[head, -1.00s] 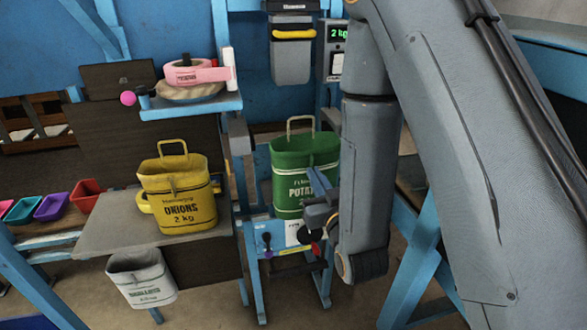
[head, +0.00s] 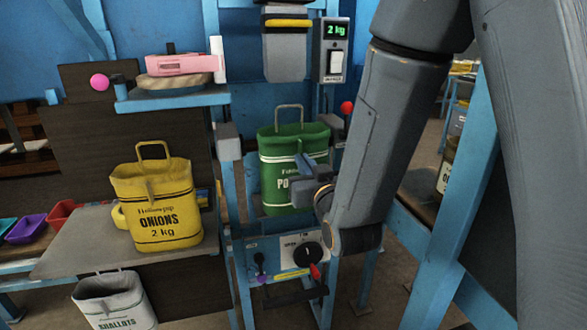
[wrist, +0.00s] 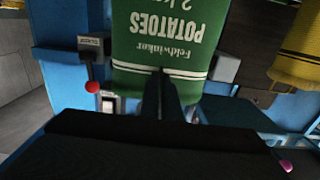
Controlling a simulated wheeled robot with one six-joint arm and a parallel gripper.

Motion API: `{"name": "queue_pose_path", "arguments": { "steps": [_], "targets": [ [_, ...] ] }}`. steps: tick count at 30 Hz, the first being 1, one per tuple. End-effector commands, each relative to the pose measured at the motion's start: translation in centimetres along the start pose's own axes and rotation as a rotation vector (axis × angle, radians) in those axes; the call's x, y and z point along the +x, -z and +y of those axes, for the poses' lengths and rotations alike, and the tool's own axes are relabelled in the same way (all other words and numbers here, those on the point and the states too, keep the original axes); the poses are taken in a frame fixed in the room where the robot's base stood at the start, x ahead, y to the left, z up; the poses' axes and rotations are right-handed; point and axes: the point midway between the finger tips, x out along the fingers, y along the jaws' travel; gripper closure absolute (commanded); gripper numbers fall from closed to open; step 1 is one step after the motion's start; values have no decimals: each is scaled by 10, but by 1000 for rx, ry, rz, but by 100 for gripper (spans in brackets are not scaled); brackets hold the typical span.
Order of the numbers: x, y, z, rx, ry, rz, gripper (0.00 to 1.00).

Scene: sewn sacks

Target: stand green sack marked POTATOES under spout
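The green sack marked POTATOES (head: 280,150) stands upright with its handle up, inside the blue frame below the grey spout (head: 285,55). In the wrist view the sack (wrist: 190,55) appears upside down, its lettering beyond the fingertips. My gripper (head: 305,168) is at the front of the sack, its forearm coming from the right. In the wrist view the fingers (wrist: 162,78) are together, with no cloth visible between them. I cannot tell whether they touch the sack. The sack's lower front and base are partly hidden by my gripper and the frame.
A yellow ONIONS sack (head: 160,205) stands on a grey table (head: 80,245) at left. A white SHALLOTS sack (head: 115,300) hangs low in front. A control panel (head: 290,258) with a dial is below the green sack. A display box (head: 333,50) reads 2 kg. Blue posts flank the frame.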

Motion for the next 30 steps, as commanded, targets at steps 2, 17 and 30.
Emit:
{"name": "queue_pose_path", "arguments": {
  "steps": [2,17,30],
  "targets": [
    [5,-1,0,0,0,4,100],
    [79,1,0,0,0,1,100],
    [95,-27,0,0,0,-3,100]
  ]
}}
